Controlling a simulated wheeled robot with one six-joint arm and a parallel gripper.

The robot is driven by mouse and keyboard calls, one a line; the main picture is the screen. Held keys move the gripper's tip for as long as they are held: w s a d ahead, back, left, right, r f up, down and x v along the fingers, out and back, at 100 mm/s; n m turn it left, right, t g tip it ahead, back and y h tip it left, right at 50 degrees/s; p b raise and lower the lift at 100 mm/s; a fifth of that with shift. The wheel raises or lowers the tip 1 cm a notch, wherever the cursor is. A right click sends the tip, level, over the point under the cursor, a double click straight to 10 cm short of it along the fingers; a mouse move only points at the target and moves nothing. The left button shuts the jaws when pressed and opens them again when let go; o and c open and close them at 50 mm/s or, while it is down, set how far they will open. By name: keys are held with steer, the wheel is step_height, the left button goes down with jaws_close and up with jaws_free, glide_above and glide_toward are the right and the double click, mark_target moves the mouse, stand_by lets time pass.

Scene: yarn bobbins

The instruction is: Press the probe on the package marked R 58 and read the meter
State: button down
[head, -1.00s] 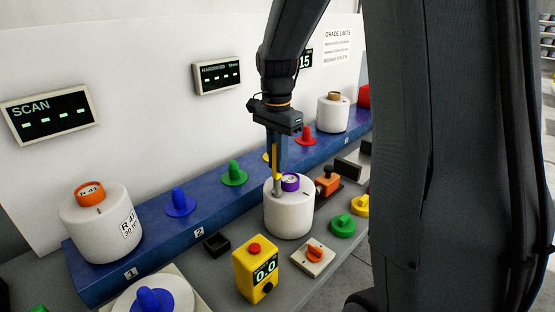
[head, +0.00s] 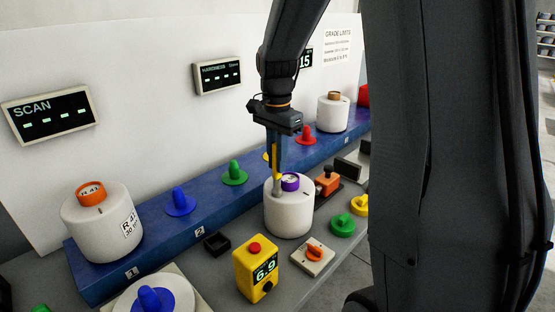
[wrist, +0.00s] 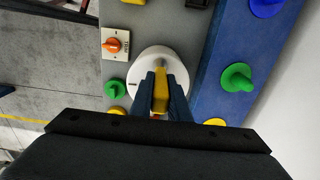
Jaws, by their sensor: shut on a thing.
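My gripper (head: 277,148) is shut on a yellow probe (head: 278,166) and points down. The probe's grey tip touches the top of a white package (head: 289,216) with a purple core, beside the core. The core's marking is too small to read. In the wrist view the package (wrist: 177,62) lies under the blue fingers (wrist: 161,75), which hold the probe (wrist: 160,92) between them. The yellow meter (head: 245,278) with a red button stands on the grey bench in front and reads 6.9.
A white package marked R 41 (head: 88,235) stands at left, another (head: 333,115) at the back right. Blue, green and red pegs line the blue shelf (head: 140,255). An orange knob switch (head: 313,256) and a black tray (head: 216,244) are near the package. The HARDNESS display (head: 218,76) shows dashes.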

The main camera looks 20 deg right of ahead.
steer(key=shift+r+p, duration=2.15)
steer(key=shift+r, duration=1.8)
